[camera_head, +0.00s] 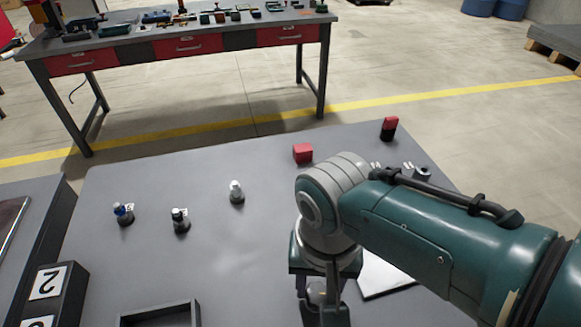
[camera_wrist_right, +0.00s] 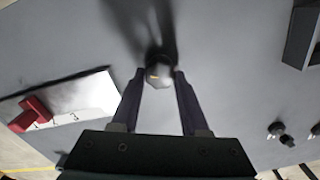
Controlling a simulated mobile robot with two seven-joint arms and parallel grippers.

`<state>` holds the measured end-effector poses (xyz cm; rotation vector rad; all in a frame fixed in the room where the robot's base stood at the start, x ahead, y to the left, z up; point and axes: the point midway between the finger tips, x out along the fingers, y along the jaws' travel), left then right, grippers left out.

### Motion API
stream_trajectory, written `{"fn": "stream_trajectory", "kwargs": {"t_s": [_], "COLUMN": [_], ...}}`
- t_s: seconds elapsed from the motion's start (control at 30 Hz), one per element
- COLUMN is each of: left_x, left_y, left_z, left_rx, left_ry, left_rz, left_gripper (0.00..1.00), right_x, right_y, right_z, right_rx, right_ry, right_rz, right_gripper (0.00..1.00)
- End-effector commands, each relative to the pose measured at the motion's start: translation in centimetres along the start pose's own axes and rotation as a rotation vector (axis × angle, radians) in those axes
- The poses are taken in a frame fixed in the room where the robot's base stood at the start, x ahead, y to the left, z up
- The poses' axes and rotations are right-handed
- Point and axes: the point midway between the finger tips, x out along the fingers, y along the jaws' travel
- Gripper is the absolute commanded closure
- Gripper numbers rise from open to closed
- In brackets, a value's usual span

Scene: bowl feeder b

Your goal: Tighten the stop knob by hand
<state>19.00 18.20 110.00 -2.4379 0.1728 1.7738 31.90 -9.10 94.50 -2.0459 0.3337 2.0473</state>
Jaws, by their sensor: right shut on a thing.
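My right gripper (camera_head: 322,305) points down at the table, below my green and grey arm. In the right wrist view its two dark fingers (camera_wrist_right: 159,82) close on a small round grey knob (camera_wrist_right: 158,71) with an orange mark. I take this to be the stop knob. The fingertips sit on both sides of it. What the knob is fixed to is hidden, and my arm covers much of that area in the head view. My left gripper is not in view.
A white plate (camera_head: 385,279) lies right of the gripper; a red part (camera_wrist_right: 32,113) shows on it in the wrist view. A red block (camera_head: 303,154), a red and black piece (camera_head: 389,128) and several small fittings (camera_head: 181,221) stand around. A dark tray (camera_head: 160,314) is front left.

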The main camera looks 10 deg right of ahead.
Motion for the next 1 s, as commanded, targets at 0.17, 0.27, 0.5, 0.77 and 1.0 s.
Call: {"fn": "stream_trajectory", "kwargs": {"t_s": [0.17,0.27,0.5,0.77,1.0], "left_x": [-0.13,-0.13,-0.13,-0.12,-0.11], "left_y": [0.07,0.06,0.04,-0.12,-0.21], "left_z": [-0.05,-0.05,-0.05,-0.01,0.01], "left_rx": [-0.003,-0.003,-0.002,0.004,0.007], "left_ry": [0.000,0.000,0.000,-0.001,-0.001], "left_rz": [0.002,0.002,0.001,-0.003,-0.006], "left_gripper": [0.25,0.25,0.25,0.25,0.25], "right_x": [-0.12,-0.12,-0.12,-0.10,-0.05], "right_y": [-0.10,-0.10,-0.10,-0.07,-0.03], "right_z": [-0.05,-0.05,-0.06,-0.06,-0.04], "right_rx": [0.033,0.040,0.041,0.039,0.039], "right_ry": [0.000,0.000,0.000,0.001,0.000], "right_rz": [-0.002,-0.002,-0.002,-0.002,-0.001], "right_gripper": [1.00,1.00,1.00,0.37,0.25]}}
